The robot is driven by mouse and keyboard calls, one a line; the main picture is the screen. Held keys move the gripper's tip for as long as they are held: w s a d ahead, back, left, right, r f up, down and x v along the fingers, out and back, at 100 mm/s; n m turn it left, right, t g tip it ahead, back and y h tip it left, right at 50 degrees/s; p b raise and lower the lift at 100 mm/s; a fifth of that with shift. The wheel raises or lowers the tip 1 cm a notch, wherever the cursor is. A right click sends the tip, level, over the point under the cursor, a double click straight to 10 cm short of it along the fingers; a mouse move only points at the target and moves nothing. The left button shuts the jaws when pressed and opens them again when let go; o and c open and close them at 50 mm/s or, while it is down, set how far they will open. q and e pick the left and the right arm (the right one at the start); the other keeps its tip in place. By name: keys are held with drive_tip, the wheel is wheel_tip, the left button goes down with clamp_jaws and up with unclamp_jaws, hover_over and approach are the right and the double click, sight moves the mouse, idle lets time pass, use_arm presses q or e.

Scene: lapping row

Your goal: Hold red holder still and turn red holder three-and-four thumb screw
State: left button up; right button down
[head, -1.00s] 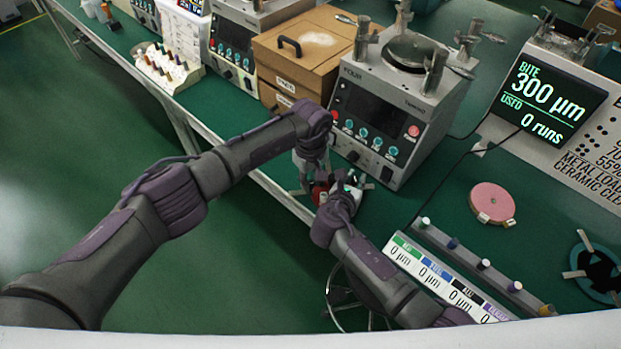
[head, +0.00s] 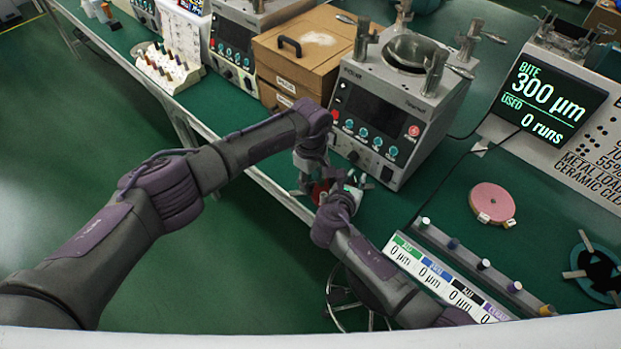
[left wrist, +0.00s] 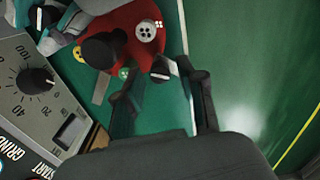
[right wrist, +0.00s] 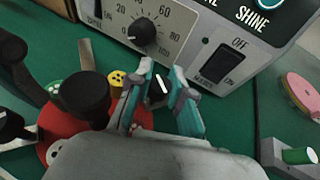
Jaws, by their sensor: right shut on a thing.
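The red holder (head: 319,194) lies near the bench's front edge, largely hidden by my arms in the head view. The left wrist view shows it (left wrist: 148,14) with a tall black knob and coloured buttons; it also shows in the right wrist view (right wrist: 55,128). My right gripper (head: 349,184) is shut on a black thumb screw (right wrist: 157,88) with a white mark, at the holder's edge. My left gripper (left wrist: 160,85) is open. Another black thumb screw (left wrist: 161,68) stands between its fingertips, apparently apart from them. Which screw is three-and-four cannot be told.
A grey lapping machine (head: 395,110) stands close behind the holder, its front panel near my right gripper. A pink disc (head: 492,203) and a labelled rack with several pegs (head: 440,265) lie to the right. Open floor lies left of the bench edge.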

sight(311, 183)
use_arm(q)
drive_tip(key=shift+r, duration=0.15)
wheel_tip(311, 183, up, 12)
idle(0.6)
